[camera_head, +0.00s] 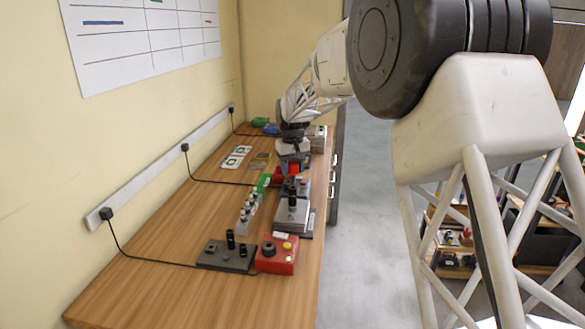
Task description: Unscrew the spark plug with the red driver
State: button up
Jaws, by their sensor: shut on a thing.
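My gripper (293,158) is at the far half of the wooden bench, pointing down. It is shut on a small red item (295,169), which looks like the red driver; its lower end is hard to make out. Just below and nearer stands a grey block (292,214) on a dark base, with dark and red parts on its top. The spark plug cannot be told apart at this size. I cannot tell whether the red driver touches anything on the block.
A row of small pale cylinders in a rack (247,210) stands left of the block. Nearer are a dark plate with black posts (225,256) and a red box (277,256) with a knob. Cables run from the wall strip (160,170). The bench's near left (150,290) is clear.

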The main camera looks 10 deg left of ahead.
jog(key=shift+f, duration=0.85)
dwell(0.6)
jog(key=n, duration=0.4)
jog(key=shift+n, duration=0.3)
jog(key=shift+f+n, duration=0.1)
jog(key=shift+n, duration=1.5)
jog(key=shift+n, duration=0.4)
jog(key=n, duration=0.4)
jog(key=shift+f, duration=0.1)
jog(key=shift+f+n, duration=0.1)
jog(key=shift+n, duration=1.3)
